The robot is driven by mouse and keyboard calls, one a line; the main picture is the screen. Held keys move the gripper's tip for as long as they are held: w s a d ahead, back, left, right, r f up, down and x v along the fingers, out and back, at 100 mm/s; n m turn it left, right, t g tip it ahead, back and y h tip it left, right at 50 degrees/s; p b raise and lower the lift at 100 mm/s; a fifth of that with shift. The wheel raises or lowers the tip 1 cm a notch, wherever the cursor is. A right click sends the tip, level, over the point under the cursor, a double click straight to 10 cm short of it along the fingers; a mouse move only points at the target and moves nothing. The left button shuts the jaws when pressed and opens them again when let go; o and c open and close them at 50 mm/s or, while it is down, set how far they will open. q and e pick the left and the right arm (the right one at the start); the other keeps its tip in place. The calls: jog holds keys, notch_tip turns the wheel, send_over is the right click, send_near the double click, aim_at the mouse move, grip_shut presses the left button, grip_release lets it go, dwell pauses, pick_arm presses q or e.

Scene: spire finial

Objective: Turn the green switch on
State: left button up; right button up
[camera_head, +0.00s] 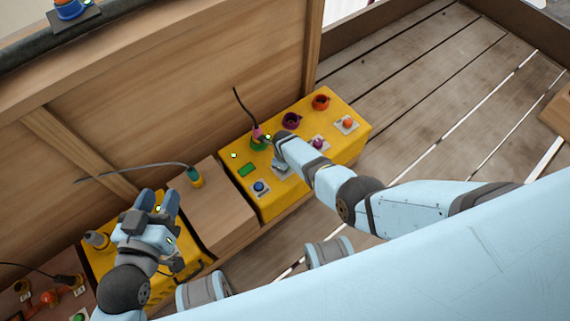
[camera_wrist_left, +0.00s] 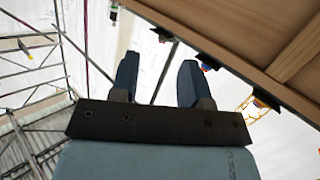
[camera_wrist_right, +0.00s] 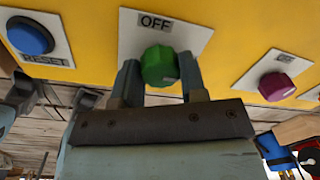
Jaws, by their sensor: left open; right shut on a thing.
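The green switch (camera_wrist_right: 158,66) is a round green knob on a pale plate marked OFF (camera_wrist_right: 155,22), on the yellow control box (camera_head: 334,112). In the right wrist view my right gripper (camera_wrist_right: 158,78) is shut on the knob, with one finger on each side. In the head view my right gripper (camera_head: 280,166) is over the box and hides the knob. My left gripper (camera_head: 158,200) is open and empty, above a second yellow box at the lower left. In the left wrist view its two fingers (camera_wrist_left: 157,82) are apart with nothing between them.
A blue button marked RESET (camera_wrist_right: 30,38) and a purple knob (camera_wrist_right: 277,87) flank the switch. A wooden wall (camera_head: 170,90) rises behind the boxes. The plank floor (camera_head: 440,100) is clear at right.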

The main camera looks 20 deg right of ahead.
pick_arm(q)
jog(key=shift+s+f, duration=0.15)
jog(key=shift+f, duration=0.05)
pick_arm(e)
jog(key=shift+s+d+f, duration=0.1)
jog(key=o, duration=0.9)
pick_arm(q)
jog(key=shift+s, duration=0.1)
pick_arm(e)
jog(key=shift+r+p, duration=0.3)
jog(key=shift+r, duration=0.05)
notch_tip(320, 180, up, 3)
jog(key=p, duration=0.2)
jog(key=shift+p, duration=0.4)
pick_arm(q)
jog(key=s+a+g+y+p, duration=0.1)
jog(key=p, duration=0.2)
jog(key=a+f+g+p, duration=0.1)
jog(key=p, duration=0.2)
jog(key=s+a+f+g+y+p, duration=0.1)
jog(key=p, duration=0.3)
jog(key=shift+s+a+g+y, duration=0.3)
jog(key=shift+a+g, duration=0.1)
pick_arm(e)
jog(key=r, duration=1)
jog(key=shift+s+a+r, duration=0.1)
jog(key=shift+s+a, duration=0.1)
jog(key=shift+a, duration=0.05)
pick_arm(q)
jog(key=shift+f, duration=0.2)
